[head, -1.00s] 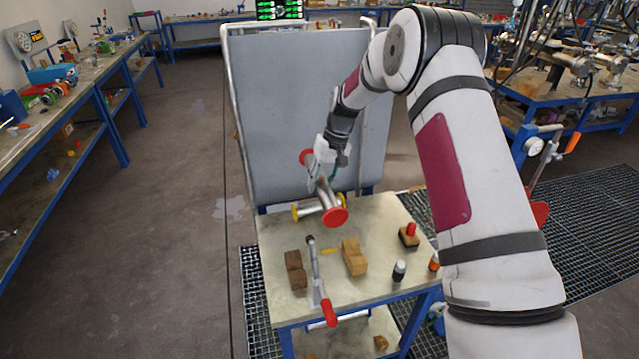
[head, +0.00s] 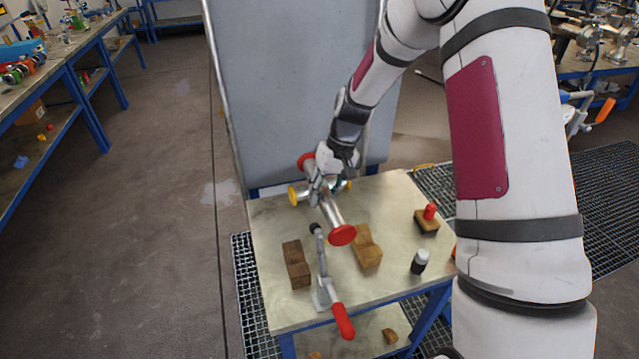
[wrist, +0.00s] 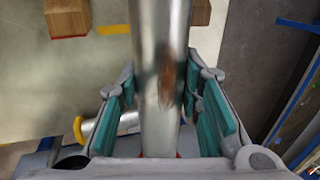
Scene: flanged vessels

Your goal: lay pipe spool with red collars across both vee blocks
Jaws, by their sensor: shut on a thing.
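The pipe spool with red collars (head: 332,211) is held by my gripper (head: 321,188) in the head view. Its near red collar faces the camera, close behind the vee blocks. In the wrist view the bare pipe (wrist: 158,60), with a rusty patch, runs between the teal finger pads of my gripper (wrist: 168,95). The dark vee block (head: 296,266) stands left and the lighter vee block (head: 367,250) right; neither carries the spool. Exact height over the table is unclear.
A spool with yellow collars (head: 294,195) lies crosswise behind the held one, partly hidden. A black-and-white bottle (head: 419,262) and a red-knobbed wooden block (head: 428,219) stand right. A grey panel (head: 290,80) rises behind the table.

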